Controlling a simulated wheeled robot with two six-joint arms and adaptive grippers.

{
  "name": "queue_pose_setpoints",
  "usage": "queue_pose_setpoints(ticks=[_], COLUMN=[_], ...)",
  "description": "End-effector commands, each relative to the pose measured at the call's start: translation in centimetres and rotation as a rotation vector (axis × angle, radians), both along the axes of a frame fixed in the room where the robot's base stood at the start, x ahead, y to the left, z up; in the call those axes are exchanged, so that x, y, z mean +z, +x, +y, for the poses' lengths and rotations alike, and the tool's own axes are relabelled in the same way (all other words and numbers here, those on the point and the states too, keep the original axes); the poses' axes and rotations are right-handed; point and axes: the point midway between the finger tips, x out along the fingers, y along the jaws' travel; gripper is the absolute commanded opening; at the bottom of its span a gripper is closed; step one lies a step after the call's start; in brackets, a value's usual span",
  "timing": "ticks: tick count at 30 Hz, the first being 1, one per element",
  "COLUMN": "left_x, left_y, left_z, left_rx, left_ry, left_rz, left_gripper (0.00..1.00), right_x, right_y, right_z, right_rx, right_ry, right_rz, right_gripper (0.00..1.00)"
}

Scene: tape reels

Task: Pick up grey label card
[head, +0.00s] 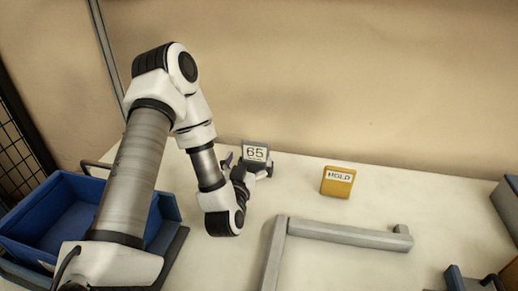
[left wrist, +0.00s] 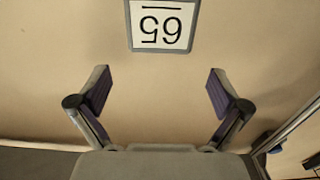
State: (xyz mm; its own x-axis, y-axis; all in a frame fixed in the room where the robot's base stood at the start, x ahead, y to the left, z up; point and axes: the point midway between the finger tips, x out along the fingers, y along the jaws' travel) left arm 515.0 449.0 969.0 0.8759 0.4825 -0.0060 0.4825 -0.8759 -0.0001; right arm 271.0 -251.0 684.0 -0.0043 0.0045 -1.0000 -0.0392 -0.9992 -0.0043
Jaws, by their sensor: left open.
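The grey label card (head: 255,152) has a grey frame and a white face reading 65. It stands upright near the back of the table in the head view. In the left wrist view the card (left wrist: 162,24) shows upside down at the top edge, partly cut off. My left gripper (head: 249,169) is close to the card. In the left wrist view my left gripper (left wrist: 160,90) is open and empty, its two fingers spread wide, with the card centred beyond the gap. My right gripper is not in view.
A yellow block marked HOLD (head: 338,182) stands to the right of the card. A grey rail (head: 345,233) lies in front. A blue bin (head: 50,248) is at the left, and a wall (head: 350,80) rises behind. The table between card and yellow block is clear.

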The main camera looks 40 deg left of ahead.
Motion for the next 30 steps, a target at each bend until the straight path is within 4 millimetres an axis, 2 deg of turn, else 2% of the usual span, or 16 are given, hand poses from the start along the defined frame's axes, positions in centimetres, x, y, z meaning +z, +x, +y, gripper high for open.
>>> queue_pose_setpoints(ticks=[8,15,22,23,24,26,27,30], left_x=[0.3,0.1,-0.1,-0.1,-0.1,0.0,0.0,0.0], left_y=[3.0,6.4,6.8,6.8,6.8,6.7,6.7,6.7], left_z=[1.7,3.6,3.8,3.8,3.8,3.8,3.8,3.8], left_rx=[0.001,0.0,0.0,0.0,0.0,0.0,0.0,0.0], left_ry=[0.002,0.002,0.0,0.0,0.0,0.0,0.0,0.0], left_rz=[-0.002,-0.001,0.0,0.0,0.0,0.0,0.0,0.0], left_gripper=[1.0,1.0,1.0,0.93,0.79,0.57,0.53,0.52], right_x=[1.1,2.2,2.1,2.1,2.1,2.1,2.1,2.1], right_y=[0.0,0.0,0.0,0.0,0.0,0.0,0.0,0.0], right_z=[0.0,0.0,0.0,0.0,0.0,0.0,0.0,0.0], right_rx=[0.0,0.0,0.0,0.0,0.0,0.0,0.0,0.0], right_ry=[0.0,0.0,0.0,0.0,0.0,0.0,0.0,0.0], right_rz=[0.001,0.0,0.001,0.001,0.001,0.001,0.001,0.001], right_gripper=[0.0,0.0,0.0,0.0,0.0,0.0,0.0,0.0])
